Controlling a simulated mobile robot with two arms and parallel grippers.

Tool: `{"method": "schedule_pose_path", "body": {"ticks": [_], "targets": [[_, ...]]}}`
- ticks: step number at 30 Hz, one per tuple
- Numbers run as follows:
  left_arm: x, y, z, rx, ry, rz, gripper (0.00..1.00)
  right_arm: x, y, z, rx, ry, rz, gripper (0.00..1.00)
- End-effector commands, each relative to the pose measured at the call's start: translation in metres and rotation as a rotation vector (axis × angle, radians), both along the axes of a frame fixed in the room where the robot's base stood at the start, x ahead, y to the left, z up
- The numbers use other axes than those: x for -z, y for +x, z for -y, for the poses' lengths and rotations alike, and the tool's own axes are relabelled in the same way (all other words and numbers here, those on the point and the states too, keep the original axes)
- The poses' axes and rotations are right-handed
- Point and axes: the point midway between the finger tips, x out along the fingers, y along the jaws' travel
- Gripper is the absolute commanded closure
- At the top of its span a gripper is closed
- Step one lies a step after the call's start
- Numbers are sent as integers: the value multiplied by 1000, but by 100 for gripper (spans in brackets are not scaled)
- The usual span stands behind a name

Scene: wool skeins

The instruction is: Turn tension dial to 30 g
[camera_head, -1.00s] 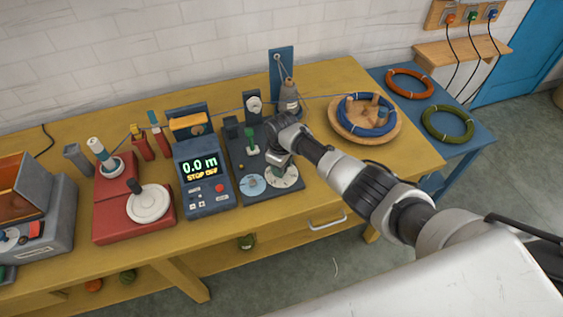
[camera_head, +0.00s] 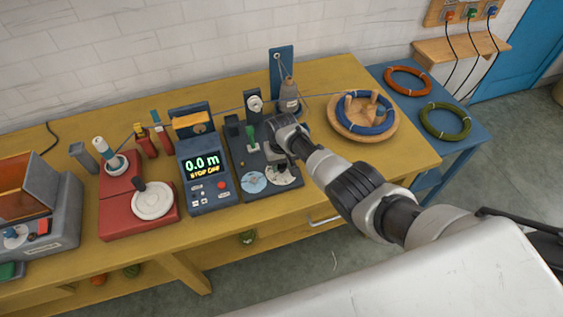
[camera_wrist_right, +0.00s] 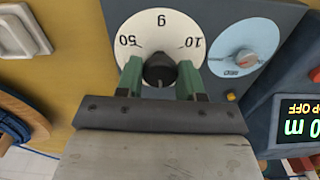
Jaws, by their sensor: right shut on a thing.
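The tension dial is a white disc marked 10, g and 50, with a dark round knob (camera_wrist_right: 160,72) at its centre. Its white face (camera_wrist_right: 130,38) appears upside down in the wrist view. In the head view the dial (camera_head: 283,178) is at the front right of a dark panel. My right gripper (camera_wrist_right: 161,80), with green fingers, is shut on the knob, one finger on each side. The knob's pointer cannot be made out, so the setting is unreadable. My left gripper is not in view.
Beside the dial is a light blue dial (camera_head: 253,182). The meter box (camera_head: 206,177) reading 0.0 m stands left of the panel. A wooden bowl (camera_head: 391,128) with blue wool is at right.

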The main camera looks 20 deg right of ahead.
Motion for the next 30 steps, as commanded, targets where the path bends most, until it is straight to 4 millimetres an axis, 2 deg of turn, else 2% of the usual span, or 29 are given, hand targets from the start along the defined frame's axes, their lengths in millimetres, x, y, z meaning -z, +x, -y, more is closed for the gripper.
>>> {"method": "schedule_pose_path", "body": {"ticks": [20,21,24,26,30], "targets": [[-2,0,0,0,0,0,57,-2,2,0,64,1,6,86],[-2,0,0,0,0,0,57,-2,2,0,64,1,6,59],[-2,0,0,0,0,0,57,-2,2,0,64,1,5,44],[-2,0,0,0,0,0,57,-1,1,0,64,0,4,37],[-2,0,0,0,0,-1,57,-1,1,0,64,0,3,37]]}}
